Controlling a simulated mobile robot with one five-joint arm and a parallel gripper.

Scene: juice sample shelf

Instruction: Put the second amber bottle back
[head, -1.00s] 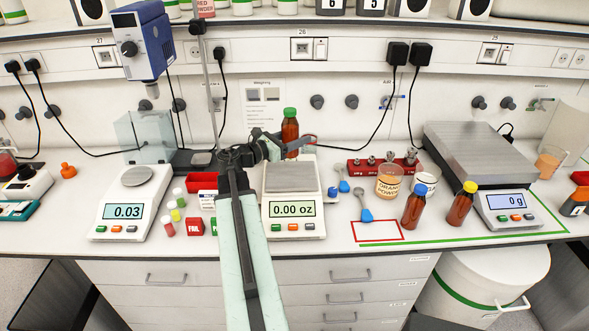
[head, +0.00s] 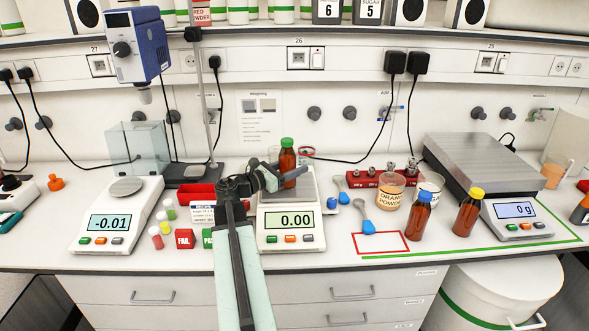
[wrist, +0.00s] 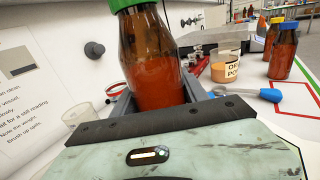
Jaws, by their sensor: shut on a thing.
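The amber bottle with a green cap (head: 288,158) is upright between the jaws of my gripper (head: 272,180), over the pan of the middle scale (head: 305,197). The scale reads 0.00, and I cannot tell if the bottle touches the pan. In the wrist view the bottle (wrist: 158,85) fills the space between my shut jaws. An amber bottle with a blue cap (head: 419,217) and one with a yellow cap (head: 467,214) stand to the right.
A left scale (head: 118,222) reads -0.01. Small capped vials, red FAIL box (head: 185,240) and a red tray (head: 197,194) lie between the scales. An orange powder tub (head: 390,192), blue-handled scoops (head: 368,227) and a large scale (head: 515,209) are on the right.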

